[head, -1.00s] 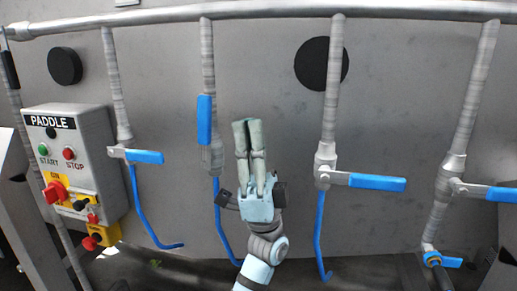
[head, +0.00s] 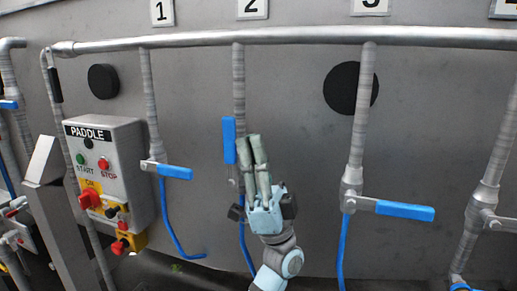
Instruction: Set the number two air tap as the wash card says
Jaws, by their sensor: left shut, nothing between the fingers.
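The number two air tap is on the pipe under the "2" plate (head: 252,8). Its blue lever (head: 229,140) stands upright, in line with the pipe (head: 239,85). My left gripper (head: 254,137) is shut and empty, fingers pointing up, just right of the lever in the picture; whether it touches cannot be told. The gripper hides part of the valve body. The number one tap's lever (head: 175,172) and the number three tap's lever (head: 404,210) lie crosswise, pointing right. The wash card is not in view. My right gripper is not in view.
A paddle control box (head: 107,165) with start and stop buttons and a red switch stands at the left. A long header pipe (head: 300,37) runs across the top. Blue hoses (head: 171,222) hang below the taps. Another tap (head: 487,221) is at the far right.

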